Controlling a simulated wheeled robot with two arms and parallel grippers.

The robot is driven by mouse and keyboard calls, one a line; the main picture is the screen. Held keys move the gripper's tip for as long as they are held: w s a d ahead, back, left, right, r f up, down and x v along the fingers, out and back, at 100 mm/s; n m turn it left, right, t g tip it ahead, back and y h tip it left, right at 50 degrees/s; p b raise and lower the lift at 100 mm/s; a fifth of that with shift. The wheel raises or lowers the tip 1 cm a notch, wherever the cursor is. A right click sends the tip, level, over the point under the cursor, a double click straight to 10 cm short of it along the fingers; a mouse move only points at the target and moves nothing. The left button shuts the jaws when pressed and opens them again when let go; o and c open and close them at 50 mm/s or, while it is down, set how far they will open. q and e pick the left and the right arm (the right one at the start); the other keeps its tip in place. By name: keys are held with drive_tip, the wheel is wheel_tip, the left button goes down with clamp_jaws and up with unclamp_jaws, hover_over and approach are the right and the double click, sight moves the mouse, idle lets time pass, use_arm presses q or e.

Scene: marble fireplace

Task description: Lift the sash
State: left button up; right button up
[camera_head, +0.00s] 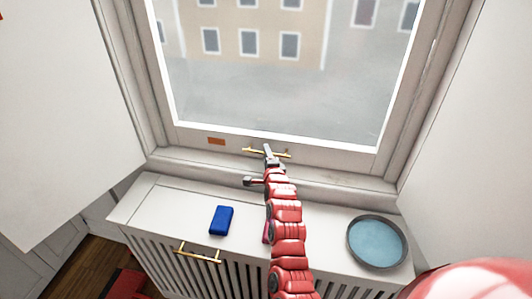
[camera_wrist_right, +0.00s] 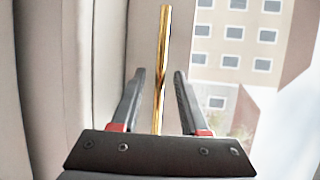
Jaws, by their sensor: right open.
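The white-framed sash window (camera_head: 335,140) stands at the back, its bottom rail just above the sill. A brass bar handle (camera_head: 284,154) is fixed to that rail. My right gripper (camera_head: 258,166) is at the handle, open, one finger overlapping the bar in the head view. In the right wrist view the brass handle (camera_wrist_right: 163,45) runs lengthwise between the two spread fingertips (camera_wrist_right: 160,73), with a gap on both sides. Whether the bar lies fully between the fingers in depth is hard to tell. My left gripper is not in view.
Below the sill is a white slatted cabinet (camera_head: 160,205) with a brass handle (camera_head: 198,252). On it lie a blue block (camera_head: 221,220), left of my arm, and a round blue-grey dish (camera_head: 377,243), to the right. A small orange label (camera_head: 216,141) is on the rail. White walls flank the window.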

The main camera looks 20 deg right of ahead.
drive_tip(key=shift+w+d+f, duration=0.15)
drive_tip(key=shift+w+d, duration=0.05)
drive_tip(key=shift+w, duration=0.45)
clamp_jaws()
idle(1.1)
